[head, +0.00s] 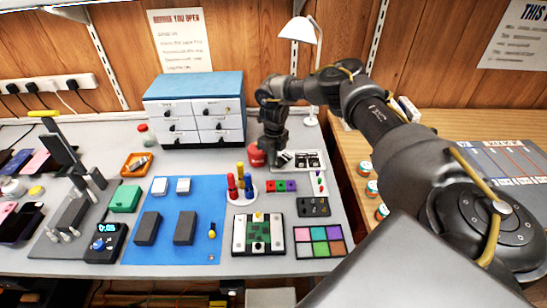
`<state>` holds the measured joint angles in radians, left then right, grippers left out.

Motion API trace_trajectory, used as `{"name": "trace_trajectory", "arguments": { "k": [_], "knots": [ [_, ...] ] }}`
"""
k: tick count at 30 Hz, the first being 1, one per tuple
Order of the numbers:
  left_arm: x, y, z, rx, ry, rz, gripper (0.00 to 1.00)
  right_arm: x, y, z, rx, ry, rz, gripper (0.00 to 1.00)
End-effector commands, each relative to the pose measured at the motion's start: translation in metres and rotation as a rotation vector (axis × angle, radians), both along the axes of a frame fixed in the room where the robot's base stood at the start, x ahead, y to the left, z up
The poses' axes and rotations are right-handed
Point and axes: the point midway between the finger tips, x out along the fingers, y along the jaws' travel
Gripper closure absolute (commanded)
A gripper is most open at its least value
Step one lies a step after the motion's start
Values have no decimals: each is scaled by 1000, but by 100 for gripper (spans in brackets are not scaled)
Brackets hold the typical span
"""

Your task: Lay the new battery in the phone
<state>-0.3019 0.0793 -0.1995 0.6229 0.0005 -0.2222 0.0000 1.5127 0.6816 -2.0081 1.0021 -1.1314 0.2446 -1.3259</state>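An opened phone with a green board (258,233) lies in a dark frame at the front middle of the bench, in the head view. A pale tray (319,171) at the back right holds small black-and-white pieces (301,160) that look like batteries; they are too small to tell which is new. My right gripper (276,156) points down at the tray's left end, well behind the phone. Its fingertips are dark and small, so I cannot tell whether they are open or hold anything. My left gripper is not in view.
A blue mat (172,218) with dark blocks lies left of the phone. Red, blue and yellow screwdrivers (241,183) stand between the phone and a drawer cabinet (195,110). A coloured grid tray (319,241) is at the right. A red round object (257,155) stands beside my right gripper.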

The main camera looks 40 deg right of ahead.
Motion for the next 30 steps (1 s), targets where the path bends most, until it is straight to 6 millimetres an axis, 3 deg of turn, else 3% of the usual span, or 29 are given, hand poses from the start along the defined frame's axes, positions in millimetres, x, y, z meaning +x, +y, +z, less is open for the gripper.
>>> {"name": "trace_trajectory", "arguments": {
  "k": [21,30],
  "knots": [
    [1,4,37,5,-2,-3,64,0,0,41,1,-1,0,100],
    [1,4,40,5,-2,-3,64,0,0,46,0,0,-1,100]
  ]
}}
